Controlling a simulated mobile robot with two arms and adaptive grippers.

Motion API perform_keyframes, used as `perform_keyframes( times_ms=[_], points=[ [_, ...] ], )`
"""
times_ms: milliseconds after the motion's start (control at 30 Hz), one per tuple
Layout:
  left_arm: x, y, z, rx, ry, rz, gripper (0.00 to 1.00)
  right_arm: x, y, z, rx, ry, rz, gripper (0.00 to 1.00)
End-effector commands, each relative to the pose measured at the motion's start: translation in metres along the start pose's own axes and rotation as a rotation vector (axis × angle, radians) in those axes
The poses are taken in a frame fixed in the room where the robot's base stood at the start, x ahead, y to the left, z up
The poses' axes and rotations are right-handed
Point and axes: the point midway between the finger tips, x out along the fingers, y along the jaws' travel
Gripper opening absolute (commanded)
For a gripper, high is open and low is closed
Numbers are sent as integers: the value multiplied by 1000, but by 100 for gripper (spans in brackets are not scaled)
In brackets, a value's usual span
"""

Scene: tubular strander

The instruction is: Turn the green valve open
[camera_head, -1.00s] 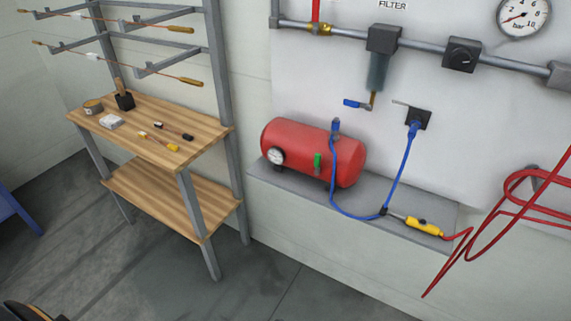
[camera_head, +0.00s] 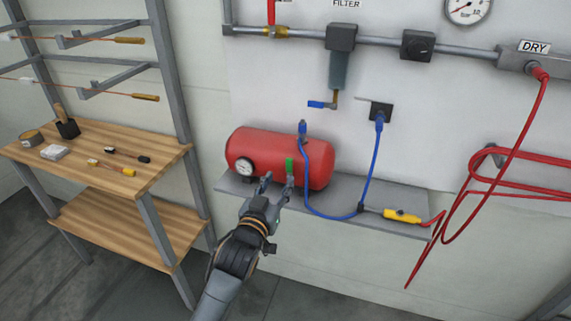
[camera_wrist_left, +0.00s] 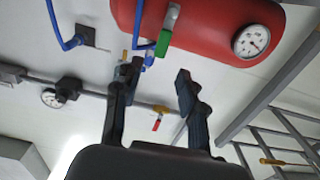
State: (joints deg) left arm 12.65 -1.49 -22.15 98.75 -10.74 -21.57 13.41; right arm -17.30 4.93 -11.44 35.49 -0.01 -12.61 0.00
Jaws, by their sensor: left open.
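The green valve (camera_head: 289,164) is a small upright handle low on the front of the red air tank (camera_head: 262,152). In the left wrist view the green valve (camera_wrist_left: 163,43) sits on the tank (camera_wrist_left: 210,25), above the gap between my fingers. My left gripper (camera_head: 278,180) is open and empty, reaching up to just in front of and below the valve. Its right fingertip overlaps the valve's lower end in the head view; I cannot tell if they touch. In the wrist view the fingers (camera_wrist_left: 158,72) appear apart from the valve. My right gripper is not in view.
The tank stands on a grey shelf (camera_head: 400,225). A dial gauge (camera_head: 244,167) is left of the valve. A wooden bench (camera_head: 85,140) stands at the left.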

Motion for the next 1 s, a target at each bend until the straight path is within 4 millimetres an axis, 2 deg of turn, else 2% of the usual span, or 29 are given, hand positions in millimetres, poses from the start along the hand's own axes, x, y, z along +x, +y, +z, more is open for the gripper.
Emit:
perform_keyframes(
  times_ms=[33,200,400,600,867,1000],
  points=[
    [12,0,-2,1,0,-1,41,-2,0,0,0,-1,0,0],
    [44,0,-1,0,0,-1,41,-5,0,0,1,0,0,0],
    [69,0,0,1,-1,-1,41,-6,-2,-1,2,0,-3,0],
    [78,0,1,0,-1,0,41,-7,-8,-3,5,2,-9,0],
    [79,0,1,0,-1,0,41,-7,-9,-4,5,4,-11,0],
    [78,0,1,0,-1,0,12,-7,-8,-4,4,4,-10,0]
  ],
)
